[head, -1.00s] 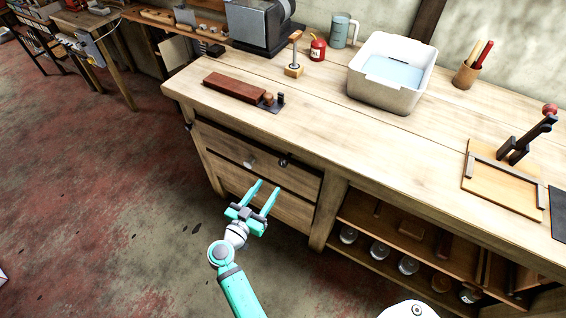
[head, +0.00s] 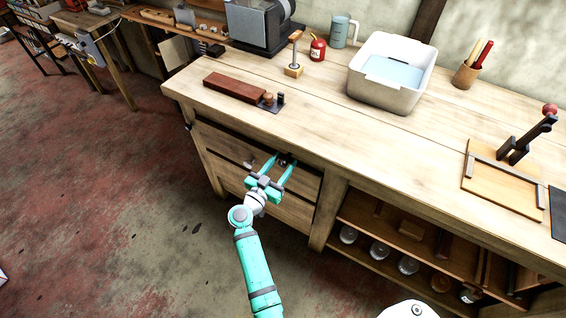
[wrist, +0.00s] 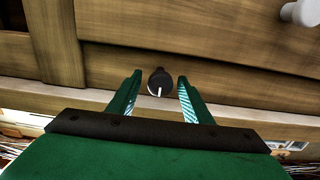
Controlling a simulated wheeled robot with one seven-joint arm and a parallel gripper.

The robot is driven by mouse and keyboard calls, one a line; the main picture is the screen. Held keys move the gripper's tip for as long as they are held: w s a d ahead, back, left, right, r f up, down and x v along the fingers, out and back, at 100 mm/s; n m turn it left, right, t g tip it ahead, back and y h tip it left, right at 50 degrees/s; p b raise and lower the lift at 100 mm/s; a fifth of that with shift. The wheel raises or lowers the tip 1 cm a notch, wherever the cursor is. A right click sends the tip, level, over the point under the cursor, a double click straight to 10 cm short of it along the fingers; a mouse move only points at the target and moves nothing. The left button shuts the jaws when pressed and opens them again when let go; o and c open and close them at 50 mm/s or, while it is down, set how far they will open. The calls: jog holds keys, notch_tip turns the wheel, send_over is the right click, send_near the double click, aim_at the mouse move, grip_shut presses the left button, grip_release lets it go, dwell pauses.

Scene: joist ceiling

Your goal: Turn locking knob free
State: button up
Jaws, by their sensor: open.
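The locking knob (wrist: 160,78) is a small dark round knob with a white pointer line on the wooden drawer front, near its upper edge. In the wrist view the line points down. My gripper (head: 284,161) is open in front of the drawer, with one teal finger on each side of the knob. A gap shows between the knob and each finger in the wrist view; I see no contact. In the head view the fingers partly hide the knob.
A pale round drawer knob (wrist: 302,12) sits beside the locking knob; the drawer front (head: 226,147) looks closed. The workbench top (head: 330,125) overhangs above, with a plane-like wooden block (head: 234,87) on it. Open shelves with jars (head: 380,250) lie to the right.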

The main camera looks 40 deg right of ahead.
jog(key=shift+d, duration=0.1)
jog(key=shift+c, duration=0.7)
jog(key=c, duration=0.9)
